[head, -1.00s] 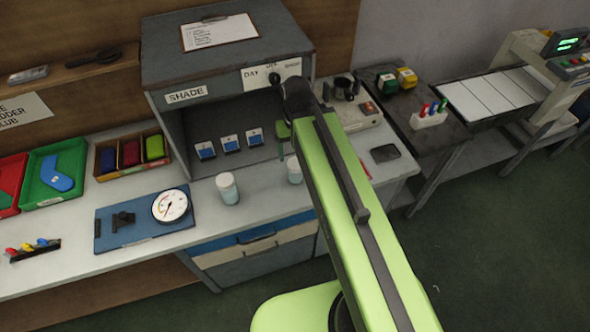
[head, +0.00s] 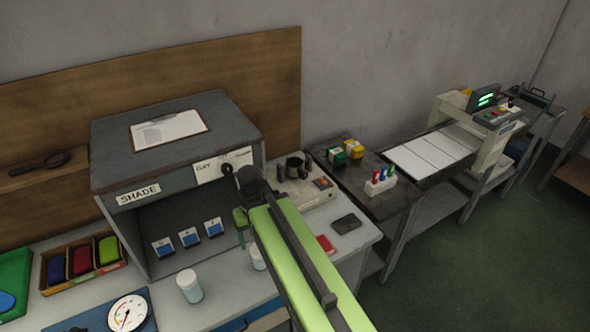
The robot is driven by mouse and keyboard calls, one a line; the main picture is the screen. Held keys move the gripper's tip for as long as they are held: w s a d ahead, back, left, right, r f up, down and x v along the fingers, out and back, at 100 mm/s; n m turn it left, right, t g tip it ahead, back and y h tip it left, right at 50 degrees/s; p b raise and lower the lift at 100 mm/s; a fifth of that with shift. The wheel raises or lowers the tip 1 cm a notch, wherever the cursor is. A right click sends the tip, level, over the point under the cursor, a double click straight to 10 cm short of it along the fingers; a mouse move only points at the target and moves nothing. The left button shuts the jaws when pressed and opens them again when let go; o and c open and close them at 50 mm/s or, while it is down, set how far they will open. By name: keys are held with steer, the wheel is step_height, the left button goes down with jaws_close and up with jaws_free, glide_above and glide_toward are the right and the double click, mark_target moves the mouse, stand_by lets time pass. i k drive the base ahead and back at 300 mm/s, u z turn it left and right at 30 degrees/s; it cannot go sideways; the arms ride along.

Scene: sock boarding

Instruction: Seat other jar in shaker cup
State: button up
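Two pale blue jars with white lids stand on the bench in front of the shade booth. One jar (head: 189,287) stands clear. The other jar (head: 257,258) is partly hidden behind my green arm. A black cup (head: 294,166), likely the shaker cup, sits upright on a light grey machine (head: 318,196) right of the booth. My gripper (head: 241,228) is at the arm's far end, in front of the booth's right side.
The shade booth (head: 135,178) holds several blue-and-white cards. A black phone-like slab (head: 346,222) and a red card (head: 326,245) lie right of my arm. A dark side table (head: 350,185) holds yellow and green blocks and a marker rack (head: 380,183). Colour bins (head: 82,262) stand left.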

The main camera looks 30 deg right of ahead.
mark_target(294, 165)
steer(key=u, duration=0.4)
steer(key=k, duration=1.3)
steer(key=u, duration=0.65)
steer(key=i, duration=1.45)
steer(key=u, duration=0.3)
